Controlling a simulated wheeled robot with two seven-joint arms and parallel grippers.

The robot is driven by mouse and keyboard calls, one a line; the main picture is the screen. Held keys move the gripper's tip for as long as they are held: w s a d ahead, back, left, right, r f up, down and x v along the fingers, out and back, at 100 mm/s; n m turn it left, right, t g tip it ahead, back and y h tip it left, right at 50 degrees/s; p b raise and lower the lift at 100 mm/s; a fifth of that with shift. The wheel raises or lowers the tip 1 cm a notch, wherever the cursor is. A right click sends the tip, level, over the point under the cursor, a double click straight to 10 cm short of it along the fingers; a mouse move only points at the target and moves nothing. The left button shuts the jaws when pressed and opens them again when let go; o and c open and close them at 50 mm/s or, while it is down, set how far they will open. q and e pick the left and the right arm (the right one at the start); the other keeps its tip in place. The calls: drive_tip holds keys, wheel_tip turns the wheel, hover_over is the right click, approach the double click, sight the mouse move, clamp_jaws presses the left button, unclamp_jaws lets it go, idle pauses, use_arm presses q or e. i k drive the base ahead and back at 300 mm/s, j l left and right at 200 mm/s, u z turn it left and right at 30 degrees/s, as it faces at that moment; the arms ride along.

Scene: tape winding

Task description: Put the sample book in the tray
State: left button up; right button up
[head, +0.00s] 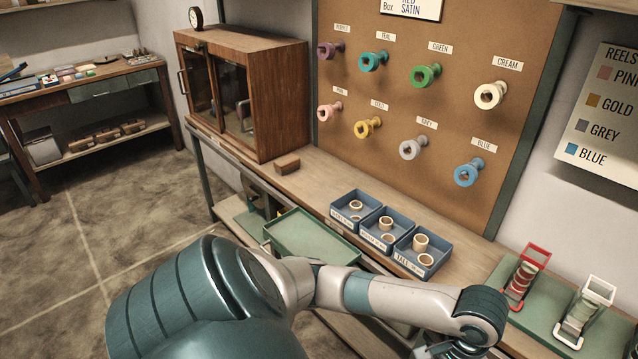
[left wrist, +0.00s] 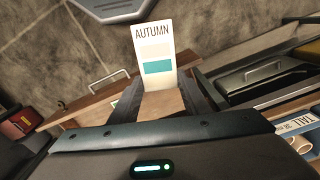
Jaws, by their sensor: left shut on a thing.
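The sample book (left wrist: 156,58) is a pale card marked AUTUMN with a cream and a teal swatch, and a brown wooden-looking block (left wrist: 163,103) is at its near end. In the left wrist view my left gripper (left wrist: 165,95) has its dark fingers on both sides of it and is shut on it. In the head view the left arm reaches right, and its hand is mostly cut off at the bottom edge. A shallow green tray (head: 290,251) sits at the bench's front edge, left of the forearm and apart from the hand. My right gripper is not in view.
Three blue boxes with rings (head: 347,224) stand on the bench behind the forearm. A wooden cabinet (head: 278,100) and a small brown block (head: 287,164) are farther left. A red stand (head: 527,277) and a white stand (head: 584,310) are on a green mat at right.

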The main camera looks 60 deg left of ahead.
sight(332, 261)
drive_tip(key=k+j+z, duration=0.1)
drive_tip(key=j, duration=0.4)
drive_tip(key=k+j, duration=0.2)
drive_tip(key=j, duration=0.25)
drive_tip(key=k+j+z, duration=0.15)
drive_tip(key=j, duration=0.35)
drive_tip(key=k+j+z, duration=0.1)
drive_tip(key=j, duration=0.35)
drive_tip(key=k+j+z, duration=0.1)
drive_tip(key=k+j, duration=0.2)
drive_tip(key=j, duration=0.15)
drive_tip(key=k+j, duration=0.25)
drive_tip(key=j, duration=0.15)
drive_tip(key=k+j+z, duration=0.15)
drive_tip(key=j, duration=0.3)
